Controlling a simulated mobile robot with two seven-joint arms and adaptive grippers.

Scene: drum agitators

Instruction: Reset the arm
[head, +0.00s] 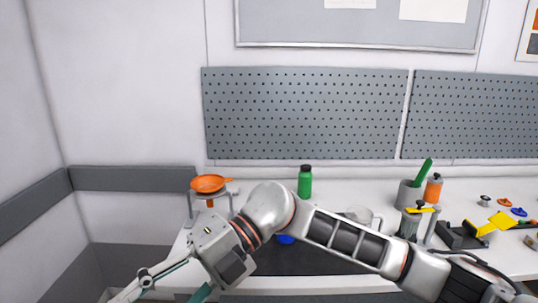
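My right arm comes in from the lower right, crosses in front of the table and bends at a rounded grey joint near the middle. From there it runs down and left to my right gripper (165,282) at the bottom left. The gripper's linkage shows, but its tips are cut off by the lower edge or hard to make out. A teal piece shows beside it; I cannot tell whether it is held. I cannot tell whether this gripper is open or shut. My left gripper is not in view.
An orange dish (208,183) sits on a stand at the table's left end. A green bottle (305,183) stands at the back. A dark mat (300,262) and a blue item (285,239) lie partly behind my arm. A grey cup (407,194), orange bottle (433,189) and yellow-topped parts crowd the right.

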